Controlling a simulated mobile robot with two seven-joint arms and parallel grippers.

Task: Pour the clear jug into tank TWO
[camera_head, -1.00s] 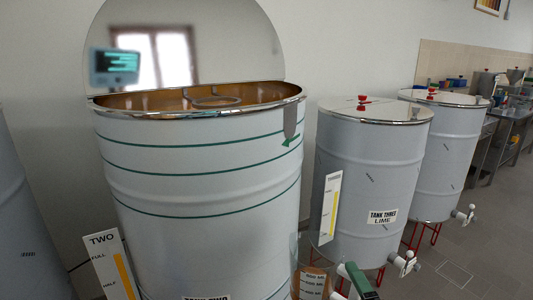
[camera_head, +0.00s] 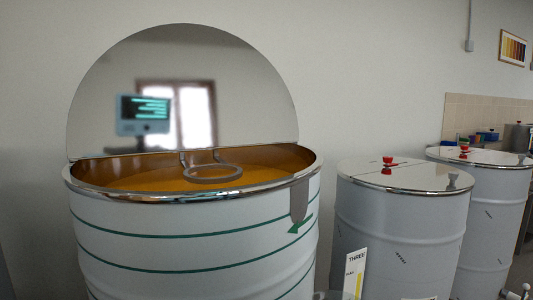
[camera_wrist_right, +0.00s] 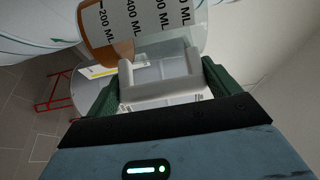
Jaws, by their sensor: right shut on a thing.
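The large open tank (camera_head: 180,225) stands at left centre in the head view, with green bands and amber liquid (camera_head: 120,177) inside. Its half lid (camera_head: 240,80) stands upright at the back, and a grey ring (camera_head: 213,173) sits in the opening. The clear jug (camera_wrist_right: 150,20), with ML marks and amber liquid, is at the top of the right wrist view. My right gripper (camera_wrist_right: 160,85) is shut on the jug's pale handle (camera_wrist_right: 162,72). In the head view only a bit of clear rim (camera_head: 335,295) shows at the bottom edge. My left gripper is not in view.
Tank three (camera_head: 400,225), with a closed lid and red knob, stands right of the open tank. Another closed tank (camera_head: 490,210) stands behind it.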

